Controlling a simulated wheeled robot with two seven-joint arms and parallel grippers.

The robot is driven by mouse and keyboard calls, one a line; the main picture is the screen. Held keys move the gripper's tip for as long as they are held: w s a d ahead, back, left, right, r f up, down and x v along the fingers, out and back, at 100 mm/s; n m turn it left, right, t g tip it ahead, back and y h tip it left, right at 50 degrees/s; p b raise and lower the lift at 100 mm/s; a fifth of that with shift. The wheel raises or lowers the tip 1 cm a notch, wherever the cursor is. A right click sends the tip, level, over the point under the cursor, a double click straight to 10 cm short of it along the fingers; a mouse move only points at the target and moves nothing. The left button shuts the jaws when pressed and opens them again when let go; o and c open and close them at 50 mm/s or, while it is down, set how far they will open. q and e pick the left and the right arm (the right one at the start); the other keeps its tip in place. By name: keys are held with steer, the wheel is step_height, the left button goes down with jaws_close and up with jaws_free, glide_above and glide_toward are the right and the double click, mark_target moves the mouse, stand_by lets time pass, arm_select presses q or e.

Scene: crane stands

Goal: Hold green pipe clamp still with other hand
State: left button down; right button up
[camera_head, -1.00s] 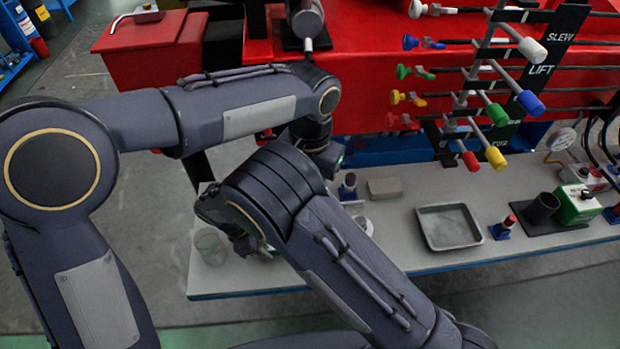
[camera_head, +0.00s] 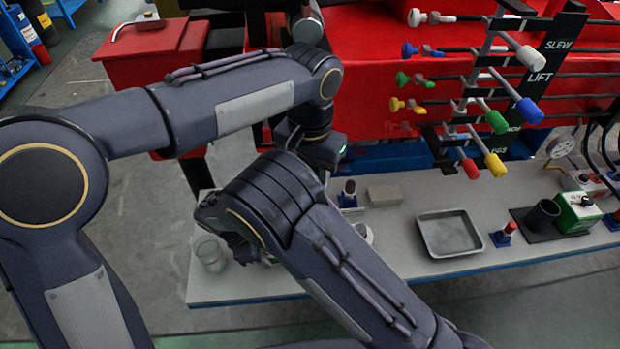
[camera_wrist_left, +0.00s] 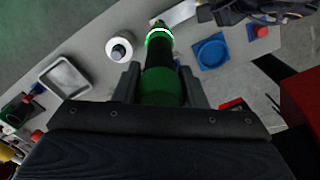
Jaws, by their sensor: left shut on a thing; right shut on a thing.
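My left gripper (camera_wrist_left: 158,88) is shut on a dark cylindrical tool (camera_wrist_left: 161,88) with a green body and a glowing green ring. In the head view the left gripper (camera_head: 325,152) is above the bench, with the green light beside it. My right gripper (camera_head: 250,248) is low over the bench's left part, mostly hidden by its own forearm. It also shows at the top of the left wrist view (camera_wrist_left: 248,10). It is shut, but what it holds is hidden. I cannot make out a separate green pipe clamp.
Coloured levers (camera_head: 496,122) stick out above the bench's back. A green-and-white box (camera_head: 577,212) stands at right.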

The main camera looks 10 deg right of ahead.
stand_by(0.3)
steer(key=o, duration=1.2)
steer(key=shift+r, duration=0.15)
steer(key=v, duration=1.1)
steer(key=shift+a+r, duration=0.25)
steer(key=shift+r, duration=0.1)
